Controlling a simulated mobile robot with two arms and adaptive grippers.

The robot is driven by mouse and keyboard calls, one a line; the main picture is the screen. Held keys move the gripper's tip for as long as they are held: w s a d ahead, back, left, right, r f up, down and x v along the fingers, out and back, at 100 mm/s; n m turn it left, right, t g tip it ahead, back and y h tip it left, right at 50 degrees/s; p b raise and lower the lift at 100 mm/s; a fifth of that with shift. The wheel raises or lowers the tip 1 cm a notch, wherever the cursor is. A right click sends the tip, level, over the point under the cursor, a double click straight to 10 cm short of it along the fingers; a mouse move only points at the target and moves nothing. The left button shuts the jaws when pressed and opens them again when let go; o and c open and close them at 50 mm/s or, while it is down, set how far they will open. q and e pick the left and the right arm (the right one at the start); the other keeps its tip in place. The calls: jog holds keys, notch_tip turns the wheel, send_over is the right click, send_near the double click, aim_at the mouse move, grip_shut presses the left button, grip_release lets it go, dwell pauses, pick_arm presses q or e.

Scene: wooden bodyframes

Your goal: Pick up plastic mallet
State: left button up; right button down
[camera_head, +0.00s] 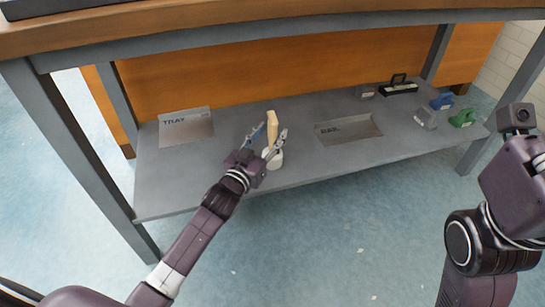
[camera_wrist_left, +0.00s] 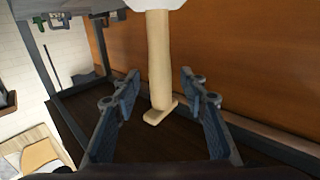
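The mallet stands upright on the grey lower shelf, with its white head (camera_head: 275,160) down and its pale, wood-coloured handle (camera_head: 272,128) pointing up. My left gripper (camera_head: 271,132) is open, with one finger on each side of the handle. In the left wrist view the handle (camera_wrist_left: 158,65) hangs down between the two fingers (camera_wrist_left: 160,76), with a gap on both sides, and the white head shows at the top edge. My right arm shows at the right of the head view; its gripper is out of view.
The grey shelf (camera_head: 230,180) has a marked TRAY area (camera_head: 186,128) at left and another marked plate (camera_head: 347,130) right of the mallet. A wooden tabletop (camera_head: 190,27) lies above.

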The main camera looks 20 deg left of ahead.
pick_arm(q)
jog(key=shift+w+d, duration=0.1)
jog(key=shift+w, duration=0.75)
grip_shut()
jog(key=shift+r, duration=0.1)
jog(key=shift+r, duration=0.1)
